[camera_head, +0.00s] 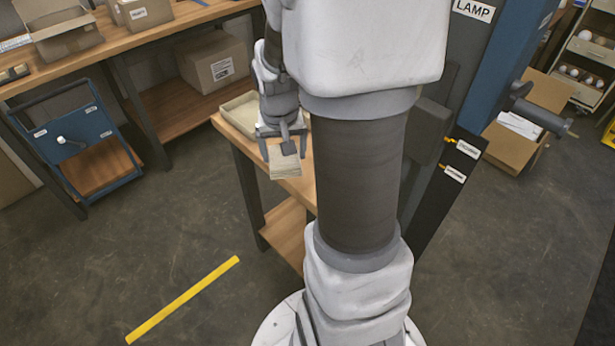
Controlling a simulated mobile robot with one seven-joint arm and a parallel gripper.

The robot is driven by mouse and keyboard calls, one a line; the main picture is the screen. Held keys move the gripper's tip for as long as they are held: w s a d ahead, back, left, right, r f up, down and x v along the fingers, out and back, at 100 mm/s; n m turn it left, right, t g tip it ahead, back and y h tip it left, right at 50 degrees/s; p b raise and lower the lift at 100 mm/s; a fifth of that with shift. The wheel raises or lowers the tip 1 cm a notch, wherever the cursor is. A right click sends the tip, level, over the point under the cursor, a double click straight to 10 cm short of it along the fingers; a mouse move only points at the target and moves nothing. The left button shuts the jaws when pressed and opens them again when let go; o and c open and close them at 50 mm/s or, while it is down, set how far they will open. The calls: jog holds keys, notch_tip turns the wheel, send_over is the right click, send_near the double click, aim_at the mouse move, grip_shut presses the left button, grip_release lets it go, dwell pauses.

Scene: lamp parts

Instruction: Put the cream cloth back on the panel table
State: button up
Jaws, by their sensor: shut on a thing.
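The cream cloth (285,166) is a small folded, flat piece held in my gripper (284,154). My gripper points down and is shut on the cloth's upper part. The cloth shows over the left edge of a small wooden table (299,189), which I take to be the panel table. I cannot tell whether the cloth touches the tabletop. My arm hides much of this table. A shallow cream tray (239,113) sits on the table behind my gripper.
A long workbench (160,40) with boxes runs along the back left. A blue panelled cart (75,142) stands at the left. A cardboard box (214,62) is on the lower shelf. Open floor with a yellow stripe (183,300) lies in front.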

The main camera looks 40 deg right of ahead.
jog(key=d+r+n+t+b, duration=0.2)
jog(key=d+r, duration=0.1)
jog(key=d, duration=0.4)
notch_tip(320, 180, down, 10)
jog(key=b, duration=0.3)
jog(key=shift+w+f, duration=0.1)
jog(key=shift+f, duration=0.1)
jog(key=o, duration=1.5)
jog(key=shift+r, duration=0.1)
jog(key=p+v, duration=0.2)
jog(key=v, duration=1)
jog(key=shift+p, duration=0.4)
